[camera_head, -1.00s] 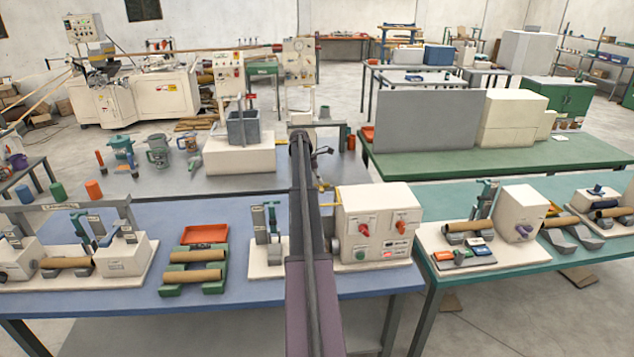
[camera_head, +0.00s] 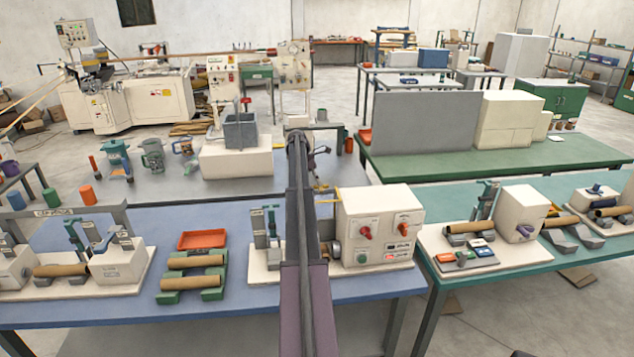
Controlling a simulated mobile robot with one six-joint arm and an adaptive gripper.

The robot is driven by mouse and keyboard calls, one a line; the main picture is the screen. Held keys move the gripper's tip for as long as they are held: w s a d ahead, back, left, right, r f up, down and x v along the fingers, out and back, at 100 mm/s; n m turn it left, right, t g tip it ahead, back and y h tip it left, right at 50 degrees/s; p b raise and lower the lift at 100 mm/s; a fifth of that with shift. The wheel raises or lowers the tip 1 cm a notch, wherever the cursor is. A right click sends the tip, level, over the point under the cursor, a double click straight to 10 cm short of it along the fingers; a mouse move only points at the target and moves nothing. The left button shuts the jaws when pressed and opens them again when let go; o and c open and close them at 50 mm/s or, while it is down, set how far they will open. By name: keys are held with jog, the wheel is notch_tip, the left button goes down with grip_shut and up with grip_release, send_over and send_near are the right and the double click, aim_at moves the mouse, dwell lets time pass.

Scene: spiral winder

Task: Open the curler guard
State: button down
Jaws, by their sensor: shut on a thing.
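The curler is the station with the cream control box (camera_head: 378,228) at the front of the blue bench, with two red knobs on its face. A small yellow bar, which looks like the edge of the curler guard (camera_head: 328,188), shows just left of the box's top. My dark arm crosses the middle of the view and hides much of the station. My gripper (camera_head: 318,183) is small and partly hidden beside the arm, just above the station, at the yellow bar. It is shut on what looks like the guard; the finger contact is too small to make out.
A green holder with brown tubes (camera_head: 193,275) and an orange tray (camera_head: 202,239) stand left of the station. A cream base with green uprights (camera_head: 266,230) is close on the arm's left. Another station (camera_head: 490,225) stands on the green bench at right.

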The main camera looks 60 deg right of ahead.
jog(key=c, duration=1)
grip_release()
jog(key=shift+s+a+f, duration=0.1)
jog(key=shift+a+f, duration=0.2)
jog(key=shift+f, duration=0.25)
jog(key=o, duration=0.5)
jog(key=shift+w+d+f, duration=0.3)
jog(key=shift+d+f, duration=0.4)
jog(key=shift+d, duration=0.1)
jog(key=shift+c, duration=0.2)
jog(key=shift+a+r, duration=0.1)
jog(key=shift+r, duration=0.1)
jog(key=shift+c, duration=0.2)
jog(key=shift+w, duration=0.25)
jog(key=shift+d, duration=0.2)
jog(key=shift+w+p, duration=0.1)
jog(key=shift+p, duration=0.2)
